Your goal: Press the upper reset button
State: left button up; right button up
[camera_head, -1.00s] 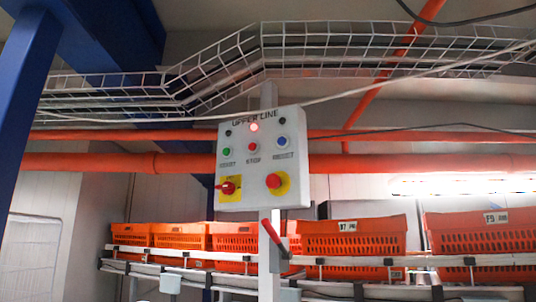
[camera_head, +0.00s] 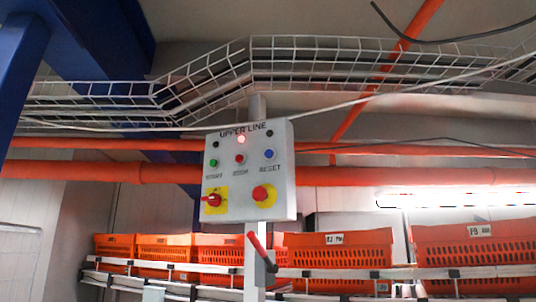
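A light grey control panel (camera_head: 238,208) labelled "UPPER LINE" is fixed to a post in the middle of the head view. The blue reset button (camera_head: 269,154) is at its right, above the "RESET" label. A green start button (camera_head: 213,163) and a red stop button (camera_head: 239,158) are to its left. A red lamp (camera_head: 241,139) glows above the stop button. Below are a red switch on a yellow plate (camera_head: 214,200) and a red mushroom button on yellow (camera_head: 264,195). Neither of my grippers shows in the head view.
Orange totes (camera_head: 340,246) stand on a conveyor (camera_head: 410,273) behind the panel. A red lever (camera_head: 256,243) juts out on the post (camera_head: 251,282) below the panel. A white wire cable tray (camera_head: 340,62) and orange pipes (camera_head: 340,174) run overhead and behind. A blue beam (camera_head: 20,75) is at the left.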

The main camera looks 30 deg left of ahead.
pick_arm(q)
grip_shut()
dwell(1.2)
